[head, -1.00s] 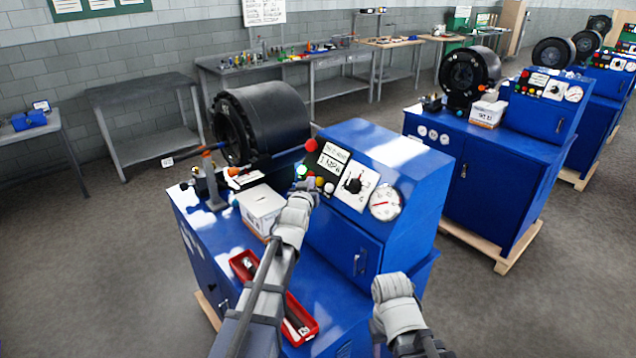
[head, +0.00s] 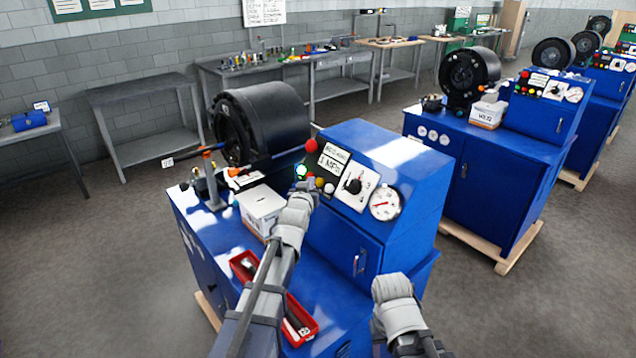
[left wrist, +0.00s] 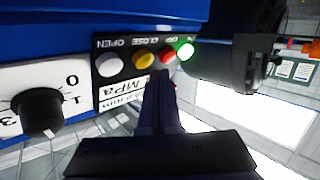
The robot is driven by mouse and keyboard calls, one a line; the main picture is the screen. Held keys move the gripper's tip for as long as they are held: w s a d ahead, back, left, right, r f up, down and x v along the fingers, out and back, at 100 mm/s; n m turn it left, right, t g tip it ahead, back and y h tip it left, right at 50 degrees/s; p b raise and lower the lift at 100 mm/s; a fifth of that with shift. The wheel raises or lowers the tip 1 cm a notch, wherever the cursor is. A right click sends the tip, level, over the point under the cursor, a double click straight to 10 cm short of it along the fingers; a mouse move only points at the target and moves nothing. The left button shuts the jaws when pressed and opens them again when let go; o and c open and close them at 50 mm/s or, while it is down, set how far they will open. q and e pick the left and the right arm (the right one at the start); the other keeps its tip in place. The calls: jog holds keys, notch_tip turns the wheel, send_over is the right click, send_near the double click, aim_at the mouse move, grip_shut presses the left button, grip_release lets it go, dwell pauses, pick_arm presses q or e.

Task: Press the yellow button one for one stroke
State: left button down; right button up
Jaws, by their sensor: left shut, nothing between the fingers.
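The yellow button (left wrist: 143,58), labelled CLOSE, is on the black button strip of the nearest blue crimper (head: 375,160). In the left wrist view a white button (left wrist: 109,65) labelled OPEN is on its left. A red button (left wrist: 168,54) and a lit green one (left wrist: 186,51) are on its right. My left gripper (left wrist: 160,76) is shut and empty. Its tips appear just below the yellow and red buttons; I cannot tell whether they touch. In the head view the left gripper (head: 308,189) partly covers the button row. My right gripper (head: 393,288) is low in front, its fingers hidden.
A red mushroom knob (head: 311,145), a dial and a gauge (head: 385,203) share the sloping panel. A white box (head: 262,208) and a red tray (head: 243,265) are on the crimper's top near my left arm. More crimpers stand at the right.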

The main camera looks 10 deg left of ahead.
dwell(0.8)
pick_arm(q)
jog(key=shift+w+d+f, duration=0.2)
jog(key=shift+w+f, duration=0.05)
jog(key=shift+w, duration=0.05)
jog(key=shift+w+d+f+b, duration=0.25)
jog(key=shift+b, duration=0.25)
dwell(0.6)
jog(key=shift+s+a+r+p, duration=0.45)
jog(key=shift+s+r+p, duration=0.05)
jog(key=shift+s, duration=0.05)
dwell(0.5)
jog(key=shift+s+a+r+p, duration=0.65)
jog(key=shift+s+r+p, duration=0.05)
jog(key=shift+s, duration=0.15)
jog(key=shift+s+a+r+p, duration=0.65)
jog(key=shift+s+r+p, duration=0.05)
jog(key=shift+s, duration=0.1)
dwell(0.5)
